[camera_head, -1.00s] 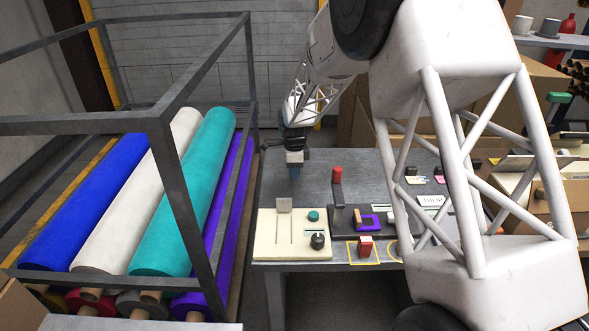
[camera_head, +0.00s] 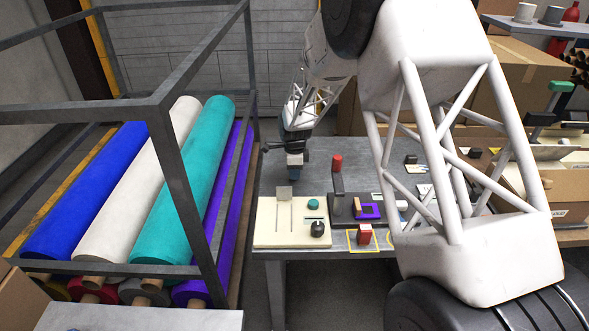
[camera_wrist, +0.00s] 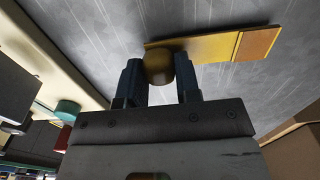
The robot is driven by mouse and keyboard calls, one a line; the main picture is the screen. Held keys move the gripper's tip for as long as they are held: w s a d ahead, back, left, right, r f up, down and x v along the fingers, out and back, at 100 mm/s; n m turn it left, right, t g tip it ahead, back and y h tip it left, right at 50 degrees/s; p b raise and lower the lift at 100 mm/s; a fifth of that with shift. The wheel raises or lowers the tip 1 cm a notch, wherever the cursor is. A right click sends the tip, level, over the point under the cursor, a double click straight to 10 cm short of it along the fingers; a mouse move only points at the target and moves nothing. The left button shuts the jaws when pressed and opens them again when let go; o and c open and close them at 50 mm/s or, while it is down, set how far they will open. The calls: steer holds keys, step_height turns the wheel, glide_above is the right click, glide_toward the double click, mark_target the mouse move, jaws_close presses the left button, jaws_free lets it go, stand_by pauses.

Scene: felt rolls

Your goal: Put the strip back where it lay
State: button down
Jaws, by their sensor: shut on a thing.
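My gripper (camera_wrist: 160,82) is shut in the wrist view, its two dark blue fingers on either side of a round brown-gold knob (camera_wrist: 158,67). The knob sits at the end of a flat yellow strip (camera_wrist: 205,48), which extends to the right over the grey tabletop and has a more orange end. I cannot tell whether the strip touches the table. In the head view my gripper (camera_head: 294,177) is low over the left part of the grey table (camera_head: 268,180), just behind the cream board (camera_head: 265,235).
A metal rack (camera_head: 185,195) of felt rolls stands left.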

steer(key=shift+f, duration=0.5)
stand_by(0.9)
steer(key=c, duration=1.1)
jaws_free()
steer(key=shift+o, duration=0.2)
steer(key=shift+s, duration=0.2)
steer(key=shift+w+r, duration=0.25)
steer(key=shift+r, duration=0.9)
steer(key=shift+w+r, duration=0.2)
steer(key=shift+r, duration=0.95)
steer(key=shift+w+r, duration=0.25)
steer(key=shift+r, duration=0.9)
steer(key=o, duration=0.6)
steer(key=shift+c, duration=0.2)
step_height(320, 180, up, 8)
